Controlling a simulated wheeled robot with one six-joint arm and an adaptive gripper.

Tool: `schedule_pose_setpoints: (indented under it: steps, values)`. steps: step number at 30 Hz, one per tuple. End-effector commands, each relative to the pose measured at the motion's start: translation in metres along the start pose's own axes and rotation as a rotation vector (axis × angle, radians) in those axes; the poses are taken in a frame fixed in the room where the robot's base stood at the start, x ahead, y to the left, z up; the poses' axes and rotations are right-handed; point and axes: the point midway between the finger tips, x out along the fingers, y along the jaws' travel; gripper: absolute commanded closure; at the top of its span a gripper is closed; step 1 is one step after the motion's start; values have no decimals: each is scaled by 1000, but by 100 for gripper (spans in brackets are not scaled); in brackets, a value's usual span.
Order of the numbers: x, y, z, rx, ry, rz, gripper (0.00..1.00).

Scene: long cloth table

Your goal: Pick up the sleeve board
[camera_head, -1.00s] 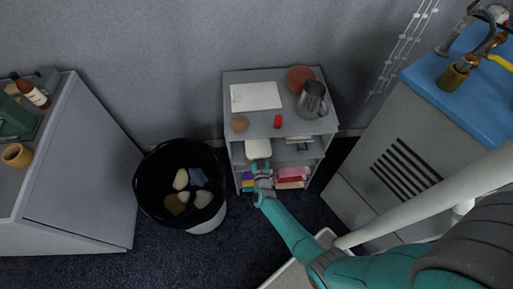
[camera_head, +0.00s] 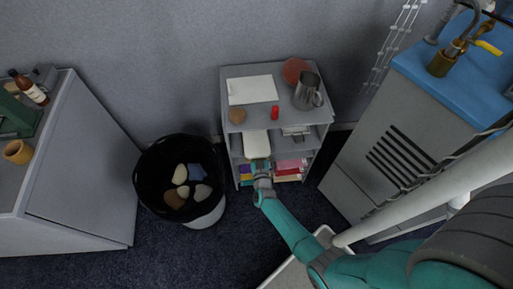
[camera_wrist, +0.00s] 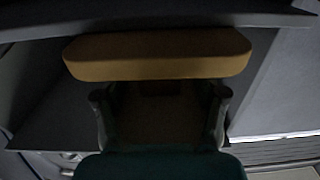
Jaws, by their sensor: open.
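The sleeve board, a pale rounded padded board (camera_head: 256,144), lies on the shelf under the top of a small grey shelf unit. In the wrist view it shows as a dim tan slab (camera_wrist: 158,55) with rounded ends, lying across the picture. My gripper (camera_wrist: 160,97) is open, one finger to each side, with the slab just beyond the fingertips and wider than the gap. No contact is visible. In the head view my gripper (camera_head: 261,168) is at the front of the shelf unit, partly hidden by my wrist.
The unit's top (camera_head: 256,115) bears a metal jug (camera_head: 307,92), a red item (camera_head: 274,112) and a white sheet (camera_head: 252,90). Colourful items (camera_head: 291,168) fill the lower shelf. A black-lined bin (camera_head: 152,190) stands left. The shelf edge (camera_wrist: 160,18) passes close above the board.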

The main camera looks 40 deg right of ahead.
Motion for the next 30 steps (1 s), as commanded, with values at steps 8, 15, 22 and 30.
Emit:
schedule_pose_setpoints:
  steps: [8, 15, 22, 30]
  values:
    - [-6, 0, 1, -1, -1, -1, 30]
    - [-43, -1, 2, 0, -3, -4, 30]
    - [-88, -1, 1, 0, -1, -4, 30]
    - [-117, -1, 0, 0, -1, -2, 30]
